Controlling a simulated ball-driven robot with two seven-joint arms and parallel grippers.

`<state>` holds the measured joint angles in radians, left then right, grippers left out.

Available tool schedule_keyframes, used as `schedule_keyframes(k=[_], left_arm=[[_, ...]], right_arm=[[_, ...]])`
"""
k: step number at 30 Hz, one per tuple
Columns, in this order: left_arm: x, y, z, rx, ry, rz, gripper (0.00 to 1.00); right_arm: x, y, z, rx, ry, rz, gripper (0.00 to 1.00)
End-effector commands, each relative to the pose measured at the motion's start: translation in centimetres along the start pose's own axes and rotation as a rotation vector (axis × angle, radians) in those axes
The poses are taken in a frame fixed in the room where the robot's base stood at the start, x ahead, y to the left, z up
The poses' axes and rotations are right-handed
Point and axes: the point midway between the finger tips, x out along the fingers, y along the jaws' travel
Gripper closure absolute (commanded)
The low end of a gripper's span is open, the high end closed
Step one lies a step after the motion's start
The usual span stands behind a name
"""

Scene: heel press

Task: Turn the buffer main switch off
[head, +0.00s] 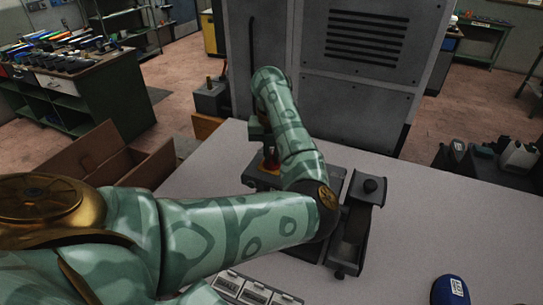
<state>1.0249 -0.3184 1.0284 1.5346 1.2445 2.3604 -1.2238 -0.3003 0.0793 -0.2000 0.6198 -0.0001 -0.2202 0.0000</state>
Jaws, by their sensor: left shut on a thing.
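A small red switch handle on a yellow plate (269,165), which looks like the main switch, sits on a dark grey box (258,178) on the table. My left arm reaches in from the left, bends at the elbow over the table and comes down at the wrist. My left gripper (267,150) is at the switch from above, shut on the red handle. Its fingertips are small and partly hidden by my forearm, so the handle's exact angle cannot be told. My right gripper is not in view.
Labelled trays (256,293) lie at the front edge, and a blue-capped item (450,290) at front right. A tall grey cabinet (340,75) stands behind the table. The right tabletop (440,220) is clear.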

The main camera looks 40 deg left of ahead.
Motion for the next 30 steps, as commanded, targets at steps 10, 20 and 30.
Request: schedule_keyframes(k=[10,20,30], left_arm=[[0.1,-0.2,0.1,-0.274,-0.001,-0.001,1.0],[0.0,-0.2,0.1,-0.425,-0.002,0.0,1.0],[-0.1,-0.2,0.1,-0.463,-0.002,-0.001,1.0]], right_arm=[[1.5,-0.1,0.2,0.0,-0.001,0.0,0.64],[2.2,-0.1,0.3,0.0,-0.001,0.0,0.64],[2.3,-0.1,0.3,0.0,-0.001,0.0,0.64]])
